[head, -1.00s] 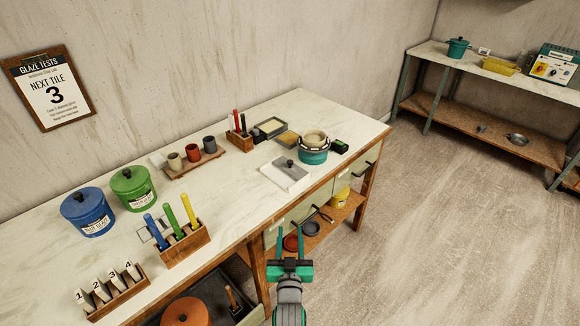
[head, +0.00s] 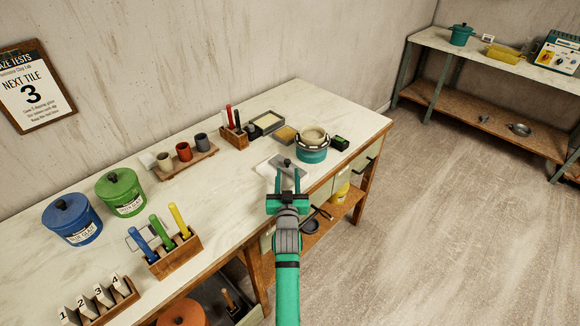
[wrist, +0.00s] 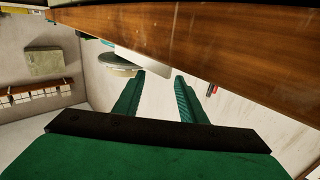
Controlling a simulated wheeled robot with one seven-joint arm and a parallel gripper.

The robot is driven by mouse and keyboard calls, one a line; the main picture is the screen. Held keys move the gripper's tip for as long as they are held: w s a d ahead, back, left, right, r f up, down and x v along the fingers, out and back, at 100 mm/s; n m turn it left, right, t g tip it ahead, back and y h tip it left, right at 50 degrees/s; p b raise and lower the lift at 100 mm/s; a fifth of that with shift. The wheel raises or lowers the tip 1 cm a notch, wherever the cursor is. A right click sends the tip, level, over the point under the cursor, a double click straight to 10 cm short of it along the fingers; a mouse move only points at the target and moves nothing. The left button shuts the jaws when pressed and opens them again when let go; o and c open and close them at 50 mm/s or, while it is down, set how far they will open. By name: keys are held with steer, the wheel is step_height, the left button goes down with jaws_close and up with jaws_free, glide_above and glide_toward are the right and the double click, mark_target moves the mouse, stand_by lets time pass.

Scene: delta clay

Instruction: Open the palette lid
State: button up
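The palette (head: 264,169) is a flat white box on the worktop near its front edge. Its grey lid (head: 293,165) carries a small black knob (head: 287,162) and looks closed, though my gripper covers part of it. My gripper (head: 287,174) is in front of the palette in the head view, fingers apart and pointing toward the knob. Nothing shows between the fingers in the wrist view (wrist: 161,74). I cannot tell whether they touch the lid.
A wooden tool holder (head: 235,137) is further back. The worktop's wooden front edge (wrist: 200,35) runs close by in the wrist view.

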mark_target(288, 163)
steer(key=w, duration=0.3)
steer(key=shift+w+a, duration=0.3)
steer(key=shift+w, duration=0.1)
steer(key=shift+w+d, duration=0.25)
steer(key=shift+w, duration=0.4)
steer(key=shift+c, duration=0.7)
jaws_close()
